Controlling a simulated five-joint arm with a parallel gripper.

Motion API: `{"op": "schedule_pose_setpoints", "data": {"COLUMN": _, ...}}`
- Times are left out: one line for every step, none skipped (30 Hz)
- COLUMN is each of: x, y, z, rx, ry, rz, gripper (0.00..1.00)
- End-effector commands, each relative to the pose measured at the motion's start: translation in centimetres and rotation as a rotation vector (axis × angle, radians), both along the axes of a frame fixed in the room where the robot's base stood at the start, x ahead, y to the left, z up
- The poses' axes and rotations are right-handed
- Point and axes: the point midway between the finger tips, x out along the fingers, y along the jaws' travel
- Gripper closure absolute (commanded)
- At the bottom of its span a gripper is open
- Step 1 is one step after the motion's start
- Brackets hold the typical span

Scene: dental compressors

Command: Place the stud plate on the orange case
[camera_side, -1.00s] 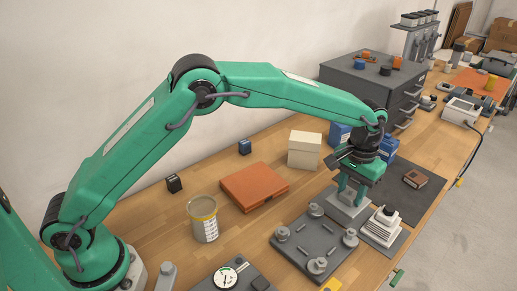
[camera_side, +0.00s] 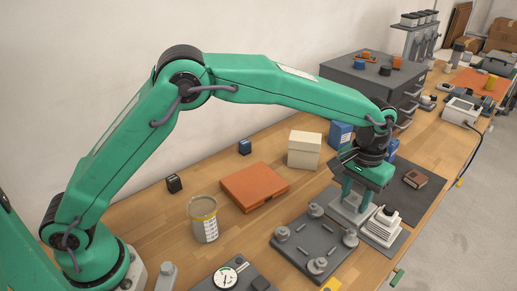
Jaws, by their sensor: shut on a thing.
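My gripper (camera_side: 356,195) is at the right of the bench, pointing down. Its fingers are shut on a light grey, flat-based piece (camera_side: 345,214), which I take to be the stud plate. The fingers and gripper body hide much of its top. I cannot tell whether its underside touches the dark mat. The orange case (camera_side: 254,187) lies flat and closed in the middle of the bench, left of my gripper, with a clear top.
A dark plate with several round posts (camera_side: 315,245) lies in front of the case. A cream box (camera_side: 305,149) stands behind it, and a tin (camera_side: 203,219) to its left. A white stepped stack (camera_side: 384,227) stands close right of my gripper. A grey drawer cabinet (camera_side: 375,85) is behind.

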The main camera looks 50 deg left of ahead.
Motion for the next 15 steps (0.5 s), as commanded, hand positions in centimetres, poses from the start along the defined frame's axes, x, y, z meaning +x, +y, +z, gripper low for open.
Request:
{"op": "schedule_pose_setpoints", "data": {"x": 0.0, "y": 0.0, "z": 0.1, "rx": -0.001, "ry": -0.002, "rz": 0.000, "gripper": 0.97}}
{"op": "schedule_pose_setpoints", "data": {"x": 0.0, "y": 0.0, "z": 0.1, "rx": -0.001, "ry": -0.002, "rz": 0.000, "gripper": 0.97}}
{"op": "schedule_pose_setpoints", "data": {"x": 0.0, "y": 0.1, "z": 0.1, "rx": -0.001, "ry": -0.002, "rz": 0.001, "gripper": 0.97}}
{"op": "schedule_pose_setpoints", "data": {"x": 0.0, "y": 0.2, "z": 0.1, "rx": -0.001, "ry": -0.002, "rz": 0.001, "gripper": 0.97}}
{"op": "schedule_pose_setpoints", "data": {"x": 0.0, "y": 0.3, "z": 0.2, "rx": -0.001, "ry": -0.002, "rz": 0.001, "gripper": 0.97}}
{"op": "schedule_pose_setpoints", "data": {"x": 0.0, "y": 0.6, "z": 0.2, "rx": -0.001, "ry": -0.002, "rz": 0.002, "gripper": 0.97}}
{"op": "schedule_pose_setpoints", "data": {"x": -0.1, "y": 0.8, "z": 0.3, "rx": -0.001, "ry": -0.002, "rz": 0.003, "gripper": 0.97}}
{"op": "schedule_pose_setpoints", "data": {"x": -0.1, "y": 1.1, "z": 0.4, "rx": -0.001, "ry": -0.001, "rz": 0.004, "gripper": 0.97}}
{"op": "schedule_pose_setpoints", "data": {"x": -0.2, "y": 1.4, "z": 0.5, "rx": -0.001, "ry": -0.002, "rz": 0.005, "gripper": 0.97}}
{"op": "schedule_pose_setpoints", "data": {"x": -0.3, "y": 1.8, "z": 0.6, "rx": -0.001, "ry": -0.002, "rz": 0.006, "gripper": 0.97}}
{"op": "schedule_pose_setpoints", "data": {"x": -0.4, "y": 2.2, "z": 0.7, "rx": -0.001, "ry": -0.001, "rz": 0.006, "gripper": 0.97}}
{"op": "schedule_pose_setpoints", "data": {"x": -0.5, "y": 2.8, "z": 0.9, "rx": -0.001, "ry": -0.002, "rz": 0.007, "gripper": 0.97}}
{"op": "schedule_pose_setpoints", "data": {"x": -0.7, "y": 3.3, "z": 1.0, "rx": -0.001, "ry": -0.002, "rz": 0.009, "gripper": 0.97}}
{"op": "schedule_pose_setpoints", "data": {"x": -0.8, "y": 3.8, "z": 1.2, "rx": -0.001, "ry": -0.003, "rz": 0.010, "gripper": 0.97}}
{"op": "schedule_pose_setpoints", "data": {"x": -1.0, "y": 4.6, "z": 1.4, "rx": -0.001, "ry": -0.003, "rz": 0.012, "gripper": 0.97}}
